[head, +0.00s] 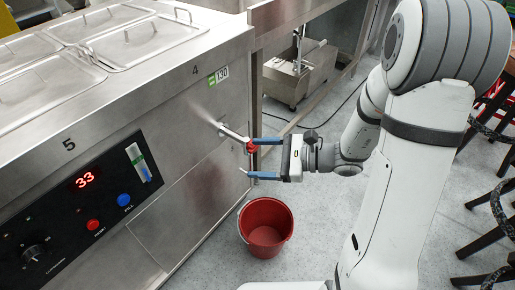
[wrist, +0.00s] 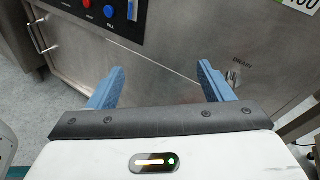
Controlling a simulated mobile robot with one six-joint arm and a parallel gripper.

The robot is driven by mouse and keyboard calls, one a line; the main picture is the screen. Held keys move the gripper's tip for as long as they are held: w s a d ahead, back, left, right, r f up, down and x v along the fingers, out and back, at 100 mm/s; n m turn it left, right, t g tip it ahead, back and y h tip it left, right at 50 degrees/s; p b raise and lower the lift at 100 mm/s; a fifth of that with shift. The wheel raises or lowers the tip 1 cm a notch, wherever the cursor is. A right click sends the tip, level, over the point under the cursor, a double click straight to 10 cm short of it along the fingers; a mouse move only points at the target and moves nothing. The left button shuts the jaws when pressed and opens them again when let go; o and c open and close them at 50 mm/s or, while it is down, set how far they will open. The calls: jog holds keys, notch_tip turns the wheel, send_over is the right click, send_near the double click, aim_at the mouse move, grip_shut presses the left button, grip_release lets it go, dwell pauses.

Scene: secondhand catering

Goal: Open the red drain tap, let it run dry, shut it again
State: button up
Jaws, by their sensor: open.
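The red drain tap (head: 251,147) sits at the end of a short metal pipe (head: 232,132) on the front of the steel unit. My gripper (head: 252,158) is open, its blue fingers pointing at the unit. The upper finger's tip overlaps the red tap in the head view; I cannot tell whether they touch. In the wrist view my open gripper (wrist: 160,80) shows two spread fingers with bare steel between them. The tap is not clearly seen there. A DRAIN label (wrist: 241,63) is near the right finger. A red bucket (head: 246,222) stands on the floor below; no water is discernible in it.
The steel unit (head: 205,85) has lidded pans on top and a black control panel (head: 70,215) reading 33, with a level gauge (head: 138,160). A steel table (head: 300,15) with a machine beneath stands behind. Stools (head: 490,215) stand at right. Floor around the bucket is clear.

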aim_at(257, 147)
jog(key=w+d+f+m+t+h+b, duration=0.1)
jog(key=w+d+f+m+t+b, duration=0.35)
jog(key=w+f+m+t, duration=0.5)
jog(key=shift+n+g, duration=0.45)
jog(key=shift+g, duration=0.3)
jog(key=x, duration=0.4)
jog(key=f+x, duration=0.1)
jog(key=x, duration=0.1)
jog(key=shift+a+b, duration=0.3)
jog(key=shift+b, duration=0.1)
jog(key=shift+c, duration=0.2)
jog(key=c, duration=0.9)
jog(key=shift+c, duration=0.2)
